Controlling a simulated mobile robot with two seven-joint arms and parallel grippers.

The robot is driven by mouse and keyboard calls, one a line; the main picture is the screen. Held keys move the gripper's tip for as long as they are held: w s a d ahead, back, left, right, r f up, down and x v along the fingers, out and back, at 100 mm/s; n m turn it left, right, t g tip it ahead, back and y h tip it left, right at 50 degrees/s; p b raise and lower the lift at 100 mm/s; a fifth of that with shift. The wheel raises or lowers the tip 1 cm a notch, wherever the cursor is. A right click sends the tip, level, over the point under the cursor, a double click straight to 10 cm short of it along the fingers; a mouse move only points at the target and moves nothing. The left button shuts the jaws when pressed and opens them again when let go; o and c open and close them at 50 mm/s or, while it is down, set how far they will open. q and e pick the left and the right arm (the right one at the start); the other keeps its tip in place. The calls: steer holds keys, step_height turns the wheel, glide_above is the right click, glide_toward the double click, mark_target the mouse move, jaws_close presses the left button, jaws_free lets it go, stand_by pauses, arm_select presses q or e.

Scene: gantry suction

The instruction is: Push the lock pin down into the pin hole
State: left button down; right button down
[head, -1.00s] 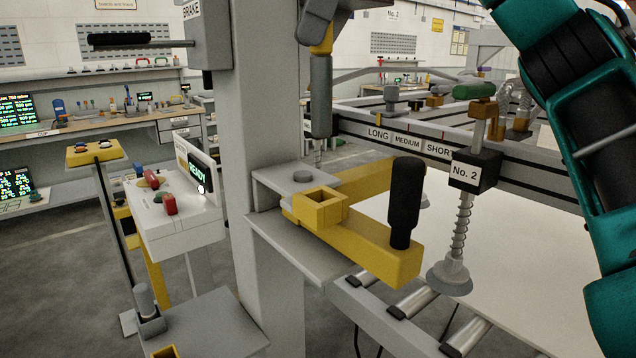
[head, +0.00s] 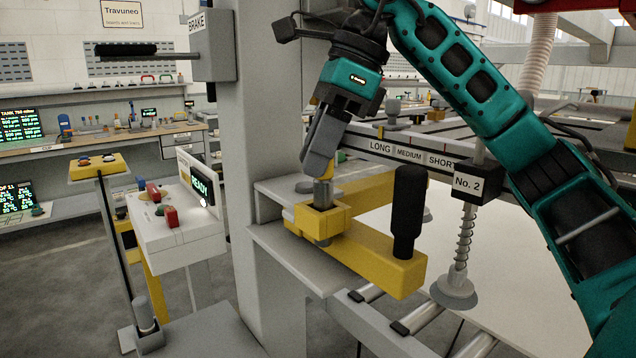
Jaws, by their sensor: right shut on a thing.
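My right gripper (head: 321,168) comes down from above and is shut on the top of the lock pin (head: 323,194), a grey cylinder. The pin stands roughly upright in the yellow square socket (head: 337,219) around the pin hole. The socket's walls hide its middle. A grey rounded end shows under the socket's front edge and appears to be the pin's lower end. The socket sits on a yellow swing arm (head: 370,256) with a black upright handle (head: 408,210). My left gripper is out of view.
A grey post (head: 245,150) with a bracket plate (head: 285,257) stands close on the left. A "No. 2" suction cup on a spring stem (head: 462,250) hangs at the right. A control box (head: 172,222) reading READY is left of the post. Rollers (head: 420,317) lie below.

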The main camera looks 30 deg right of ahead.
mark_target(318, 183)
steer(key=shift+f, duration=2)
steer(key=shift+f+b, duration=0.1)
steer(key=shift+b, duration=0.2)
steer(key=shift+f, duration=0.15)
steer(key=c, duration=0.8)
jaws_free()
steer(key=shift+r, duration=0.3)
steer(key=shift+p+v, duration=1.1)
steer(key=shift+v, duration=4.85)
